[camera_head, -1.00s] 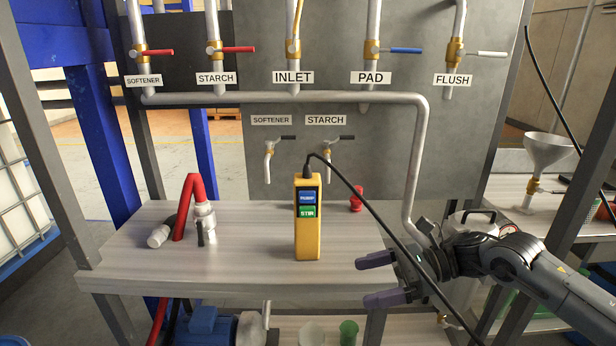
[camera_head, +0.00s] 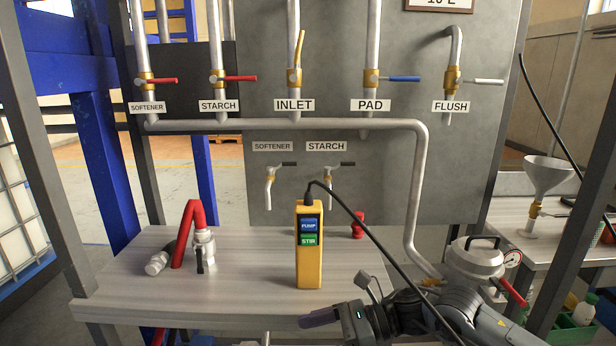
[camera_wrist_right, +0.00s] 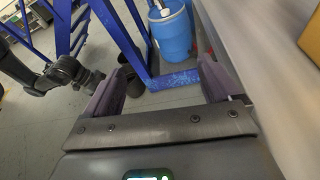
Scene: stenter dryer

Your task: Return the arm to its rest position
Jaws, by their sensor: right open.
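My right arm comes in from the lower right in the head view. Its gripper (camera_head: 322,318) is low at the table's front edge, with one purple finger showing and the rest cut off or hidden. In the right wrist view the two purple fingers (camera_wrist_right: 162,90) stand wide apart with nothing between them. Beyond them lie the floor, a blue frame and a blue drum (camera_wrist_right: 170,34). My left gripper does not show in the head view.
A grey table (camera_head: 240,262) holds a yellow pump/stir pendant (camera_head: 309,270) and a red-handled hose coupling (camera_head: 203,250). The pendant's black cable (camera_head: 400,262) runs close by my right arm. A lidded metal pot (camera_head: 474,262) with a gauge stands behind the arm. Labelled valve pipes line the panel.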

